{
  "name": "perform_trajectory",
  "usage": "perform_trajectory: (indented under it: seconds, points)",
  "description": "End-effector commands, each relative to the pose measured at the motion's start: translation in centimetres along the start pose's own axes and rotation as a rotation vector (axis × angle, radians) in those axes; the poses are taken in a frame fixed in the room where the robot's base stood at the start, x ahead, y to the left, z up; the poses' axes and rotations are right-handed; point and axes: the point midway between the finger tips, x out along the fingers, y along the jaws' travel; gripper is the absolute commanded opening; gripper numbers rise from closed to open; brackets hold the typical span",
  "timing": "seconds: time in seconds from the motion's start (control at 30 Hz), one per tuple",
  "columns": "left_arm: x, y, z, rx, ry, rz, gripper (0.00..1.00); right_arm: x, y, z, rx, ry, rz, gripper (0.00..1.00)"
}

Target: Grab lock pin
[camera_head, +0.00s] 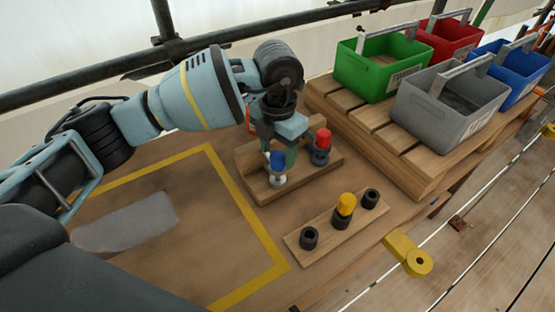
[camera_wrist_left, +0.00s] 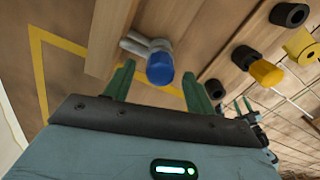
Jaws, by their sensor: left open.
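A pin with a blue cap and a pale metal body (camera_head: 278,168) stands in a wooden holder (camera_head: 262,187). A red-capped piece with a dark body (camera_head: 321,144) is in the same holder, to the right. The pictures do not name which one is the lock pin. My left gripper (camera_head: 289,152) is open and low over the holder, right beside the blue-capped pin. In the left wrist view the blue cap (camera_wrist_left: 160,68) lies between the two green fingertips, with gaps on both sides. A small pair of green fingers, apparently my right gripper (camera_wrist_left: 243,107), shows at the right there.
A board (camera_head: 325,235) holds black sockets (camera_head: 309,238) and a yellow-capped piece (camera_head: 345,207). A yellow bracket (camera_head: 408,254) lies at the table edge. Green (camera_head: 382,65), red (camera_head: 452,38), grey (camera_head: 448,103) and blue (camera_head: 514,72) bins stand on a pallet. A grey slab (camera_head: 125,222) lies inside yellow tape.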

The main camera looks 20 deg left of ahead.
Motion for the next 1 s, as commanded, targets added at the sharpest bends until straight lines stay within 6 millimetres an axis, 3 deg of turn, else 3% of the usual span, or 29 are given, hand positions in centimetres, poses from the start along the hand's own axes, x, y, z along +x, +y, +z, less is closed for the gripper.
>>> perform_trajectory:
  seconds: [0.13,0.37,0.73,1.0]
  points:
    - [1.8,0.0,0.0,-0.001,0.001,0.000,0.55,0.0,0.0,0.0,0.000,0.000,0.000,0.36]
    - [2.0,0.0,0.0,0.000,0.000,0.000,0.55,0.0,0.0,0.0,0.000,-0.001,0.000,0.36]
    - [2.0,0.0,0.0,0.000,0.000,0.000,0.08,0.0,0.0,0.1,0.001,-0.001,0.000,0.36]
    - [1.8,0.0,0.0,0.000,-0.001,0.000,0.06,-0.1,0.0,0.0,0.000,-0.001,0.000,0.36]
